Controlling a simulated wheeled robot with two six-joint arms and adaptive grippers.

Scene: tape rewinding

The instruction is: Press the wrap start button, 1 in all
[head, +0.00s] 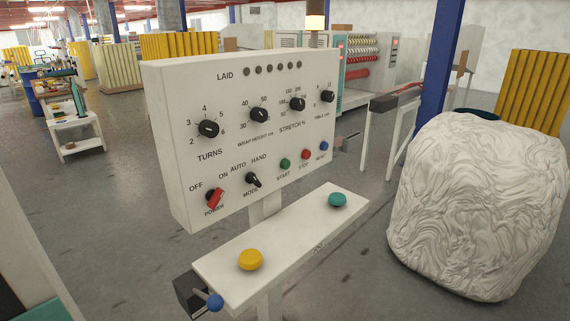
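The wrap control panel (240,95) is a white upright box in the middle of the head view. Its green button (285,164), labelled START, sits low on the face, right of centre. The red STOP button (305,154) and a blue button (323,146) are to its right. The red POWER switch (214,198) and black MODE knob (252,180) are to its left. Four black dials fill the middle, and a row of dark round lamps runs along the top beside LAID. Neither of my grippers is in view.
A white shelf (290,240) below the panel carries a yellow mushroom button (250,260) and a teal one (337,200). A dark box with a blue knob (215,301) is at its left end. A large white wrapped bundle (475,205) and blue post (437,70) stand to the right.

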